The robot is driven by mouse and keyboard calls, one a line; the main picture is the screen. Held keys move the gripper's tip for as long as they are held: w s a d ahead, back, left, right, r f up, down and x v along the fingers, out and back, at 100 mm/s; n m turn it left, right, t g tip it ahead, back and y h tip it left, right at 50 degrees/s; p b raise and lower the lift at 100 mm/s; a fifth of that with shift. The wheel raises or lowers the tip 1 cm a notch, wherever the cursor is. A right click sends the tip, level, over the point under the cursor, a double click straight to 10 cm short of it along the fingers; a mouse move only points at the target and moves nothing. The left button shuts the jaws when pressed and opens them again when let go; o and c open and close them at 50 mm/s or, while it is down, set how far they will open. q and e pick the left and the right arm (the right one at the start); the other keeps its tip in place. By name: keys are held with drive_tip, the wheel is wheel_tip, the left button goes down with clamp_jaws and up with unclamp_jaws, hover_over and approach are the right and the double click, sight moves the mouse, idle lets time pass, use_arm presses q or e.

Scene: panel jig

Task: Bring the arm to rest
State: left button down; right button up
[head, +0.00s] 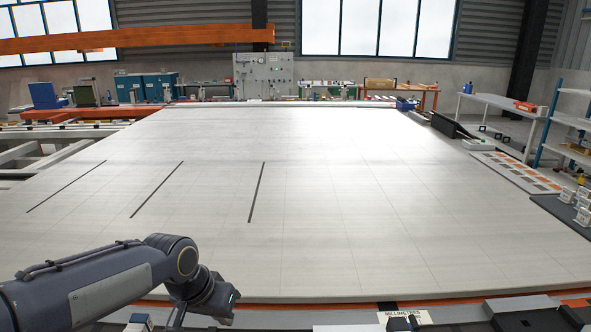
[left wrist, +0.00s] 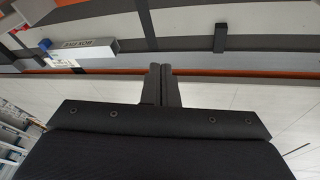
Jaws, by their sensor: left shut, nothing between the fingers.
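My left arm comes in from the lower left of the head view, over the near left edge of the panel (head: 330,230). The end of that arm bends down toward the near edge, and its fingers cannot be made out there. In the left wrist view my left gripper (left wrist: 160,72) shows its two dark fingers pressed together with nothing between them. Its fingertips appear near the orange edge strip (left wrist: 220,74). My right gripper is in neither view.
Three dark strips (head: 256,192) lie on the left of the otherwise bare panel. A labelled box (left wrist: 85,47) shows in the left wrist view. A white card (head: 404,317) lies at the near edge. A grey table (head: 500,101) stands at the back right.

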use_arm(q)
drive_tip(key=s+a+n+t, duration=0.1)
drive_tip(key=s+a+n, duration=0.1)
drive_tip(key=s, duration=0.9)
drive_tip(key=s+a+f+n+t+h, duration=0.1)
drive_tip(key=s+a, duration=0.3)
drive_tip(key=s, duration=0.7)
drive_tip(key=shift+a+f+n, duration=0.15)
drive_tip(key=shift+a+n, duration=0.15)
drive_tip(key=shift+n, duration=0.5)
